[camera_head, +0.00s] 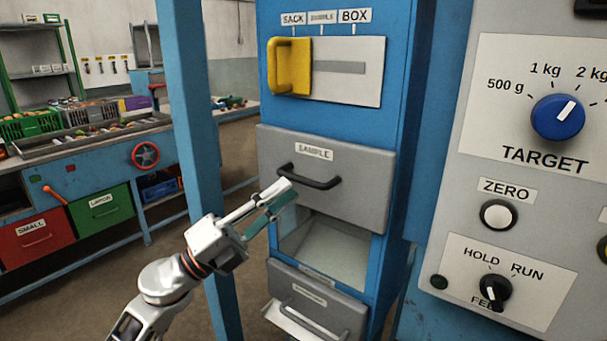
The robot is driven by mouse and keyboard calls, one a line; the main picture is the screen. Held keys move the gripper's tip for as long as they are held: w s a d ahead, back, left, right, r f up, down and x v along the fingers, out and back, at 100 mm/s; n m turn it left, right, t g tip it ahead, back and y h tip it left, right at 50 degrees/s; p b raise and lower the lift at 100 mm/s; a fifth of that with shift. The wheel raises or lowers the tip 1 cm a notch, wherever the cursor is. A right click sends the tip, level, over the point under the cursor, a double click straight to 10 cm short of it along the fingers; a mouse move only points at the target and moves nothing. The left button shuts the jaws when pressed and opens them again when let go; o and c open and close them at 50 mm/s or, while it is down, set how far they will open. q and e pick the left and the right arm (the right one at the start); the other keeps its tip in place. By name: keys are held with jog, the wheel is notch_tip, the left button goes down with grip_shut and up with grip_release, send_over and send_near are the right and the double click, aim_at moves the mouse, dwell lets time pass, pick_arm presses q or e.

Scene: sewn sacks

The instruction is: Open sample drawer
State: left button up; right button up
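The sample drawer (350,206) has a grey front with a SAMPLE label and a dark bar handle (318,183). It sits in the blue cabinet (325,18); from this angle I cannot tell whether its front stands out from the cabinet. My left gripper (287,192) comes in from the lower left, its fingertips just below the left end of the handle. Its fingers look close together, one white and one showing a teal face. I cannot tell whether they touch the handle or how far apart they are. My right gripper is not in view.
A yellow slider handle (289,66) is above the drawer. Below it are an open bay (330,250) and another grey drawer (318,305). A blue post (195,150) stands left of the cabinet. A control panel (535,200) with dials is at right.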

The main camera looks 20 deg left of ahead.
aim_at(300, 177)
pick_arm(q)
jog(key=p+x, duration=0.1)
jog(key=x, duration=0.4)
jog(key=shift+w, duration=0.1)
grip_shut()
jog(key=shift+a+f, duration=0.1)
